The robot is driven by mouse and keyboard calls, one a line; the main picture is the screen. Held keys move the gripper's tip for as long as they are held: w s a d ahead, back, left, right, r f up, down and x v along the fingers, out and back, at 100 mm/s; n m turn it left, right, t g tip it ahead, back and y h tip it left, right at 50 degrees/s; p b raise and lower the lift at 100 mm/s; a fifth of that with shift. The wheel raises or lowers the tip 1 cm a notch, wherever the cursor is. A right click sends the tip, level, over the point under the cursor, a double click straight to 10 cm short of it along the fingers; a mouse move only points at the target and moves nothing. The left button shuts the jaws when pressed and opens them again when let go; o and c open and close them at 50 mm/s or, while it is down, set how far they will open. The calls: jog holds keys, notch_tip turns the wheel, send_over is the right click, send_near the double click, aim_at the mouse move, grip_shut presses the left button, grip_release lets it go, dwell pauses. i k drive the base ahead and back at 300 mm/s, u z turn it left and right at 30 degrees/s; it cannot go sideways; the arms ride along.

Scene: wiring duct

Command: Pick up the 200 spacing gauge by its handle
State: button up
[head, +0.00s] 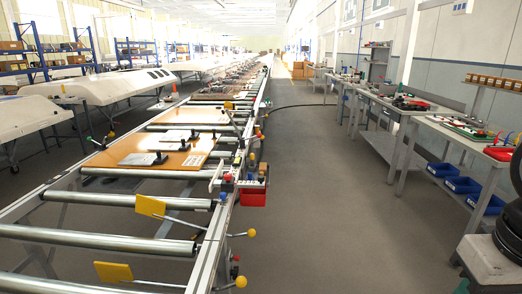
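Two pale flat plates with dark upright handles lie on the orange-brown board on the roller line. The nearer plate (137,159) has its dark handle (160,158) at its right end. The farther plate (176,134) has a similar dark handle (194,135). They look like spacing gauges, but no marking is readable, so I cannot tell which is the 200 one. Both lie flat with nothing gripping them. My gripper is not in view.
The orange-brown board (195,160) rests on rollers. Yellow paddles (150,206) and ball-ended levers stand along the near frame. A red bin (252,197) hangs on the frame's right side. The grey aisle floor (320,200) is clear. Workbenches (425,108) line the right.

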aim_at(172, 135)
jog(key=z, duration=0.4)
jog(key=i, duration=1.35)
jog(key=u, duration=0.3)
jog(key=i, duration=0.95)
jog(key=u, duration=1.25)
jog(key=i, duration=0.55)
jog(key=u, duration=0.35)
jog(key=k, duration=0.5)
jog(key=u, duration=3.95)
jog(key=i, duration=2)
